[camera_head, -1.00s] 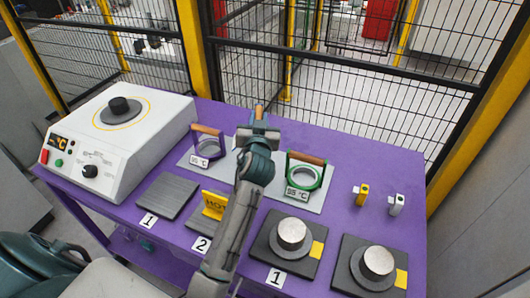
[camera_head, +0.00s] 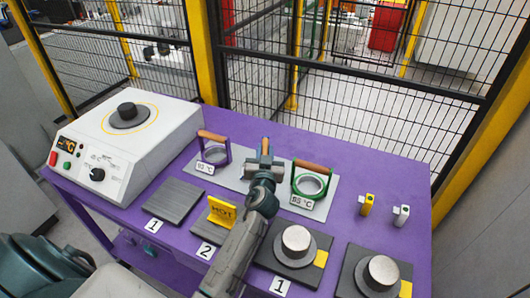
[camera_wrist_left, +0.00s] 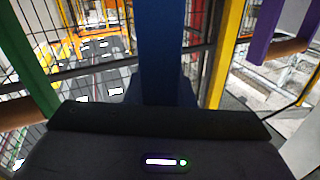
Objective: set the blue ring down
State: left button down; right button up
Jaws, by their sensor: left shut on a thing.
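My left gripper (camera_head: 264,168) is over the grey mat (camera_head: 233,180), between the purple ring (camera_head: 215,156) and the green ring (camera_head: 311,184). It is shut on the blue ring, whose blue upright (camera_wrist_left: 162,50) fills the middle of the left wrist view. In the head view the gripper and arm hide nearly all of the blue ring, so I cannot tell whether it touches the mat. The purple and green rings stand upright with brown handles and temperature tags. My right gripper is not in view.
A white heater (camera_head: 125,150) stands at the left of the purple table (camera_head: 375,165). In front are a dark plate (camera_head: 174,204), a yellow HOT sign (camera_head: 222,211) and two silver-topped blocks (camera_head: 296,240). Yellow (camera_head: 367,204) and white (camera_head: 401,214) small items stand right. Black mesh fencing is behind.

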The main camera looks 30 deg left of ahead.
pick_arm(q)
jog(key=c, duration=1.3)
grip_release()
jog(key=shift+o, duration=0.2)
jog(key=shift+s, duration=0.1)
jog(key=shift+s+d+f, duration=0.1)
jog(key=shift+s+d, duration=0.05)
jog(key=shift+s, duration=0.1)
jog(key=b+v, duration=0.2)
jog(key=v, duration=0.4)
jog(key=shift+s, duration=0.4)
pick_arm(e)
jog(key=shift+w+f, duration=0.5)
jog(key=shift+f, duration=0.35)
pick_arm(q)
jog(key=shift+d, duration=0.15)
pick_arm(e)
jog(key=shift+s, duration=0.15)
